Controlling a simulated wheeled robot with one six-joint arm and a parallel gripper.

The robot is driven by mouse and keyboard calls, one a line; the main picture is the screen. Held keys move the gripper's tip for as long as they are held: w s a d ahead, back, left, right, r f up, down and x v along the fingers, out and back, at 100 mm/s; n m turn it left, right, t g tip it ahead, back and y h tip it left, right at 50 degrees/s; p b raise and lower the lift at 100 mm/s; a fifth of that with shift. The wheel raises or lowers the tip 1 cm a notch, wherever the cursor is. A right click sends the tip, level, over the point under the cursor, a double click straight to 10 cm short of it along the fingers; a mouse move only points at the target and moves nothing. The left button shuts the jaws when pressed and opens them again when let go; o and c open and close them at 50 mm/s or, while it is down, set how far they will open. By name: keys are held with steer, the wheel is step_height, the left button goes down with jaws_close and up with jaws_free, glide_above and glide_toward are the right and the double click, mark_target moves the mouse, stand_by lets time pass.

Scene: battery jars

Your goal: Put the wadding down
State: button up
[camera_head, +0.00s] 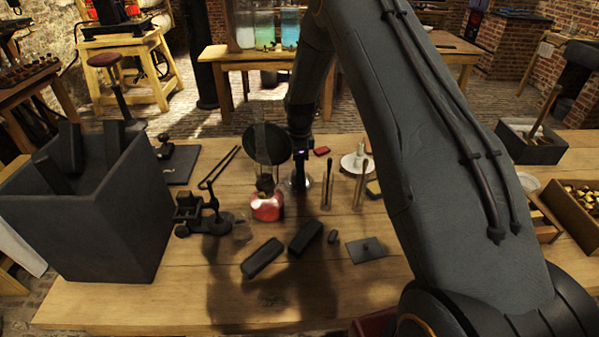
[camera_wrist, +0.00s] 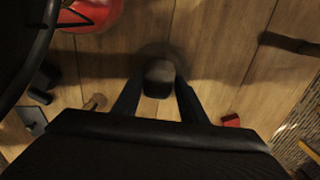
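In the wrist view my gripper (camera_wrist: 158,88) points down at the wooden table, with its two dark fingers on either side of a small grey-brown block, which I take for the wadding (camera_wrist: 158,75). The fingers close in on its sides and appear to grip it. A dark shadow lies around it on the boards; I cannot tell whether it touches the table. In the head view my gripper (camera_head: 299,172) is low over the table, just right of and behind the red-based lamp. The wadding is too small and dark to make out there.
The red lamp (camera_head: 267,207) with its dark disc stands close to my gripper. A small red box (camera_head: 321,151) lies behind, two upright rods (camera_head: 327,188) to the right. Dark blocks (camera_head: 263,258) lie in front. A large grey bin (camera_head: 92,225) stands left.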

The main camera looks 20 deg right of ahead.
steer(key=shift+o, duration=0.9)
steer(key=shift+r, duration=0.15)
step_height(320, 180, up, 11)
steer(key=b, duration=0.4)
steer(key=s+r+n+t, duration=0.1)
steer(key=s+r+n, duration=0.2)
steer(key=s+n, duration=1.7)
steer(key=s, duration=1.1)
steer(key=shift+a, duration=0.35)
steer(key=shift+r, duration=0.1)
